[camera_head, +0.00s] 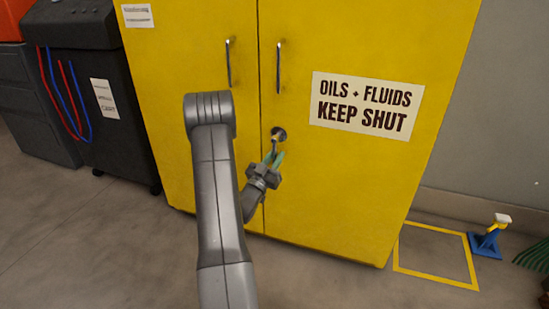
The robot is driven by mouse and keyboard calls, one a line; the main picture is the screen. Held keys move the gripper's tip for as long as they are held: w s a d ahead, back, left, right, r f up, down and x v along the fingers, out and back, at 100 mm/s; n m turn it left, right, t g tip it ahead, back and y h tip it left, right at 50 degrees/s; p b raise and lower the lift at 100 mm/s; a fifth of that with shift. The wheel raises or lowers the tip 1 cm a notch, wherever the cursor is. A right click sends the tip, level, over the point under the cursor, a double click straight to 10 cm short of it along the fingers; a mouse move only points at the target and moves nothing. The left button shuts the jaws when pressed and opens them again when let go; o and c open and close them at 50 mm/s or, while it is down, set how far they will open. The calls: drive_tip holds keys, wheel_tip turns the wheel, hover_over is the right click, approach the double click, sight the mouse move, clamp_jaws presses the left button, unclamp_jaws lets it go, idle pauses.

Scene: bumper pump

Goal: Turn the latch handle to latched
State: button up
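The latch (279,134) is a small round metal fitting on the right door of the yellow cabinet, near the seam between the doors. Its short handle (274,147) points down and slightly left from the fitting. My gripper (274,156) is at the lower end of the handle, its greenish fingers pointing up toward it. The fingers overlap the handle's end in the picture. I cannot tell whether they are closed on it or only around it.
The yellow cabinet (340,190) has two doors, both shut, with bar handles (229,63) (278,67) above the latch. A dark machine (85,80) with red and blue hoses stands at left. A blue stand (487,240) is at lower right beside a yellow floor outline (455,283).

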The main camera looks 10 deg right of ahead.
drive_tip(key=shift+o, duration=1.1)
drive_tip(key=p+v, duration=0.2)
drive_tip(key=v, duration=1.1)
drive_tip(key=shift+s+a+f, duration=0.25)
drive_tip(key=b+x, duration=0.2)
drive_tip(key=x, duration=1.2)
drive_tip(key=shift+a+r, duration=0.1)
